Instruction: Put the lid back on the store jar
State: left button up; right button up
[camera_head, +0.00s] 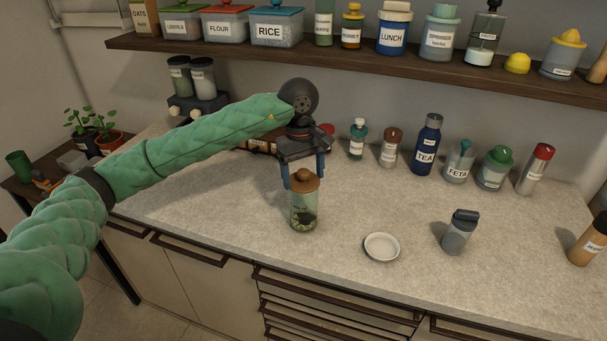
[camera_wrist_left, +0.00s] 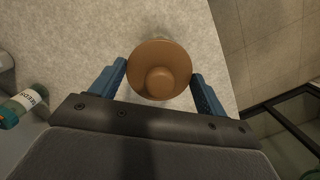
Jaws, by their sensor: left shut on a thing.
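The store jar (camera_head: 303,217), a clear glass jar with dark and greenish contents, stands upright near the front of the counter. The brown lid (camera_head: 306,181) with a round knob is at the jar's mouth and looks level; I cannot tell if it is fully seated. My left gripper (camera_head: 304,176) points down from above and its blue fingers are shut on the lid. In the left wrist view the lid (camera_wrist_left: 159,70) lies between the two fingers and hides most of the jar. My right gripper is not in view.
A small white dish (camera_head: 382,247) and a grey-lidded shaker (camera_head: 459,232) stand to the right on the counter (camera_head: 350,205). Several jars and a blue TEA bottle (camera_head: 427,146) line the back. A loaded shelf (camera_head: 350,58) overhangs behind. The counter's front edge is close to the jar.

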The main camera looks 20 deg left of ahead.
pick_arm(q)
jog(key=shift+b, duration=0.65)
dwell(0.8)
jog(key=o, duration=1)
jog(key=shift+o, duration=0.2)
jog(key=shift+r, duration=0.15)
jog(key=shift+r, duration=3.4)
jog(key=shift+c, duration=0.2)
grip_shut()
